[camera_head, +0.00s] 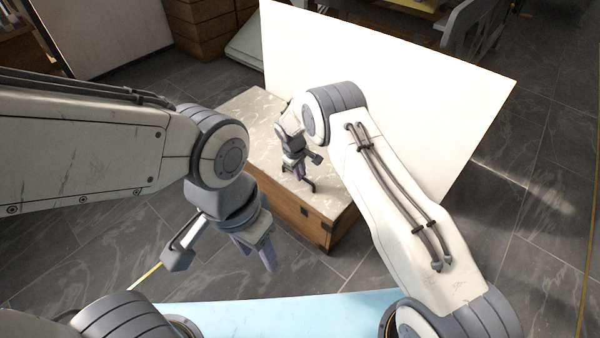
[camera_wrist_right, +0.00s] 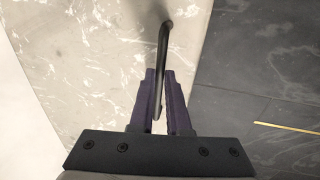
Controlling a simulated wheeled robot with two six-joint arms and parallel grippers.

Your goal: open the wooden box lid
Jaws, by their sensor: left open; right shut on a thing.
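The wooden box (camera_head: 284,206) stands on the floor at the middle of the head view, with brown sides and dark corner fittings. Its pale, marbled lid (camera_head: 251,121) looks flat and closed. A dark bent handle (camera_head: 309,185) sits at the lid's near edge; it also shows in the right wrist view (camera_wrist_right: 164,40), running down between the fingers. My right gripper (camera_head: 301,172) is shut on this handle, above the lid; its purple fingers (camera_wrist_right: 160,100) flank the bar. My left gripper (camera_head: 256,256) is open and empty, pointing down in front of the box, apart from it.
A large white panel (camera_head: 400,90) stands upright right behind the box. Wooden crates (camera_head: 203,28) stand at the back. A light blue surface (camera_head: 290,315) lies at the near edge. Dark tiled floor (camera_head: 540,200) is free on the right.

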